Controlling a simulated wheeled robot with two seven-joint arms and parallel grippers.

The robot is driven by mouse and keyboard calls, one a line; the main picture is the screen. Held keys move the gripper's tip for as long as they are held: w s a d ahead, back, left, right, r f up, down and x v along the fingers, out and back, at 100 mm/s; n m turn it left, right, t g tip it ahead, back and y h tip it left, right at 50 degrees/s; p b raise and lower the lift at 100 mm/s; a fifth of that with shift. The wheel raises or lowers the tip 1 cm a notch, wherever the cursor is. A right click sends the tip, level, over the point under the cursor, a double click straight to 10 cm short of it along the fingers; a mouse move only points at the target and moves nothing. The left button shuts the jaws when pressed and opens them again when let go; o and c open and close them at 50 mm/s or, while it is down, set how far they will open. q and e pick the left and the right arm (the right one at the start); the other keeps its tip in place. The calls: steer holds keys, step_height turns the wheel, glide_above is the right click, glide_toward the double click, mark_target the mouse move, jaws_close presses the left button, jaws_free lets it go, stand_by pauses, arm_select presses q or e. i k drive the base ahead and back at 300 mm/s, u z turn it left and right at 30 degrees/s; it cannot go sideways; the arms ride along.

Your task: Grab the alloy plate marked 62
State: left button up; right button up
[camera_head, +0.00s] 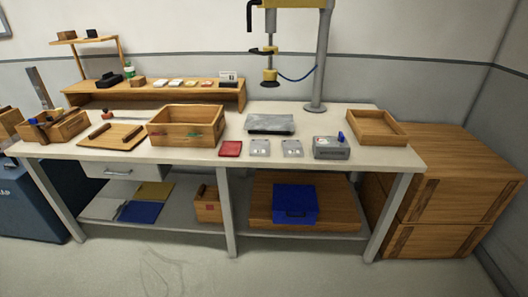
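Two small light grey plates lie side by side near the front edge of the workbench: a left grey plate (260,148) and a right grey plate (292,149). Both carry small marks, too small to read, so I cannot tell which is marked 62. A red flat piece (231,149) lies just left of them. A larger dark grey slab (270,124) lies behind them. Neither of my grippers shows in the head view.
The workbench (350,171) holds a grey box with a blue knob (331,148), an open wooden crate (187,126) and a wooden tray (377,127). A drill press (318,60) rises behind. Wooden crates (440,190) stand right. The floor (280,275) in front is clear.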

mark_target(258, 147)
steer(key=k, duration=0.5)
steer(key=z, duration=0.55)
steer(key=i, duration=0.95)
steer(key=z, duration=0.15)
